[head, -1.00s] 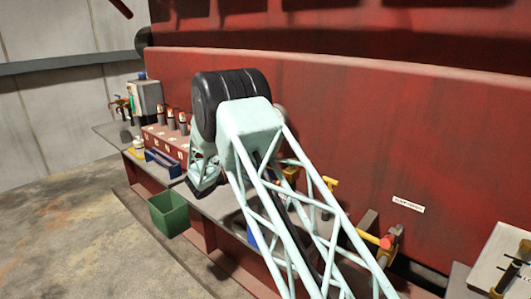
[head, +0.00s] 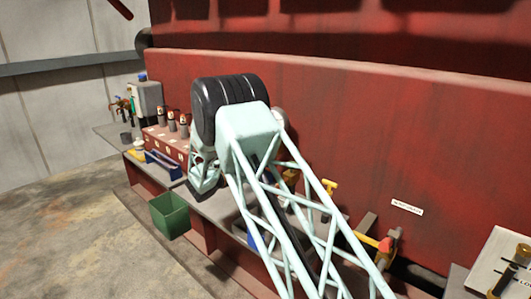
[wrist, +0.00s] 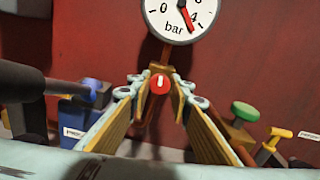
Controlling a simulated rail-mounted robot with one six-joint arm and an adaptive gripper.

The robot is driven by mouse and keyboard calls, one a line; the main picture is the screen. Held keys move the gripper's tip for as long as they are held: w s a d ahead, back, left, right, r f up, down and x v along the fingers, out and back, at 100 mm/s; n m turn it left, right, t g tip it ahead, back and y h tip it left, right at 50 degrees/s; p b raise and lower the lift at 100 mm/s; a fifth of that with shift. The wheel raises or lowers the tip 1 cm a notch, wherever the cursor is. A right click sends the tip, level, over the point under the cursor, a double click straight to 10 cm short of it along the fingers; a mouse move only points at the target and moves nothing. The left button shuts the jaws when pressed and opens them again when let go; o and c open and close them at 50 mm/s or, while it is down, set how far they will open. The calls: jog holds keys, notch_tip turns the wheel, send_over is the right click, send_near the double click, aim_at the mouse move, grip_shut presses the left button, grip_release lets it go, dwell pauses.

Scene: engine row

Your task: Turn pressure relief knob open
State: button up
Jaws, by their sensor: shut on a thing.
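A small red knob (wrist: 160,85) with a white mark pointing about straight up sits in the middle of the wrist view, below a round pressure gauge (wrist: 181,16). The gauge is marked "bar" and its red needle points down and right. My gripper (wrist: 160,90) has its two padded fingers on either side of the knob, shut on it.
In the wrist view, a blue part (wrist: 85,105) with a label is at left, and a green knob (wrist: 244,111) and a yellow handle (wrist: 274,139) are at right. A red wall (head: 350,150) stands behind. A green bin (head: 169,213) is at the bench's front.

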jog(key=shift+w+a+f+n+p, duration=0.1)
jog(key=shift+n+p, duration=3.25)
jog(key=shift+n, duration=0.8)
jog(key=shift+a+f+n+p, duration=0.1)
jog(key=shift+n+p, duration=3.2)
jog(key=shift+n, duration=0.85)
jog(key=o, duration=0.8)
jog(key=shift+o, duration=0.2)
jog(key=v, duration=1.2)
